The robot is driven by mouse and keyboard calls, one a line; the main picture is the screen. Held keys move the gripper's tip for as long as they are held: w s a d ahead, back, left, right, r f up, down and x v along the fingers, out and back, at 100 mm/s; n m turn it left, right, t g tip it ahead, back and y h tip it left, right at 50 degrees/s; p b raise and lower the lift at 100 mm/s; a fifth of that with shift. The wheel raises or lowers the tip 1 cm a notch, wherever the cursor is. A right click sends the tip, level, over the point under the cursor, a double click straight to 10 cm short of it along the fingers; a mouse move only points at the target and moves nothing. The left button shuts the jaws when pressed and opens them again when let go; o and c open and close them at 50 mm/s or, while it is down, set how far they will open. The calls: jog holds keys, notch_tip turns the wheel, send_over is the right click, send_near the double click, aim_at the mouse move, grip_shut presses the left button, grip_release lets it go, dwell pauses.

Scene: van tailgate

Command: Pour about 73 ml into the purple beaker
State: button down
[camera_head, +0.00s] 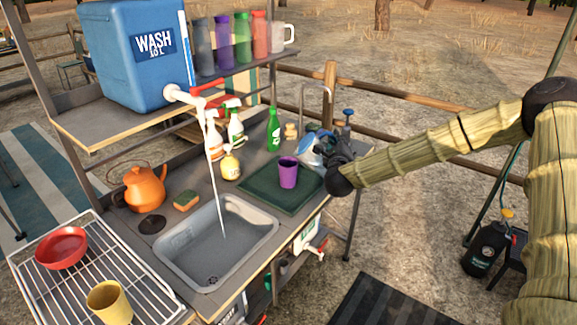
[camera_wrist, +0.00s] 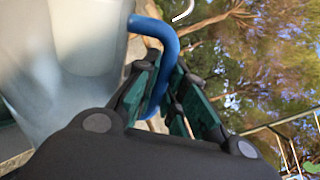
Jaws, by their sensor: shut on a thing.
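The purple beaker (camera_head: 288,173) stands upright on a dark green mat (camera_head: 262,197) right of the sink. My gripper (camera_head: 338,150) is just right of the beaker and is shut on the blue handle of a pale, translucent jug (camera_head: 311,149). In the wrist view the blue handle (camera_wrist: 168,48) passes between the fingers of my gripper (camera_wrist: 170,92), and the jug body (camera_wrist: 75,70) fills the left side. The jug is close behind and right of the beaker. The gripper partly hides it, and I cannot tell its tilt or level. No stream into the beaker shows.
A blue wash tank (camera_head: 130,55) stands on the shelf; water runs from its tap into the grey sink (camera_head: 215,245). A green bottle (camera_head: 274,130), a yellow bottle (camera_head: 230,162) and spray bottles stand behind. A drying rack (camera_head: 125,268) holds a red bowl and yellow cup.

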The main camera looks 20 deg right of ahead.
jog(key=shift+d+f+m+b, duration=0.3)
jog(key=shift+f+b, duration=0.1)
jog(key=shift+b, duration=0.25)
jog(key=shift+s+d+r+m+b, duration=0.2)
jog(key=shift+d+m+b, duration=0.25)
jog(key=shift+b, duration=0.3)
jog(key=shift+f+b, duration=0.1)
jog(key=shift+b, duration=0.2)
jog(key=s+d+f+m+b, duration=0.2)
jog(key=d+f+m+b, duration=0.3)
jog(key=b, duration=1.2)
jog(key=d+m, duration=0.1)
jog(key=m, duration=0.1)
jog(key=shift+s+f+m, duration=0.2)
jog(key=shift+f+m, duration=0.15)
jog(key=shift+d+b, duration=0.15)
jog(key=shift+b, duration=0.3)
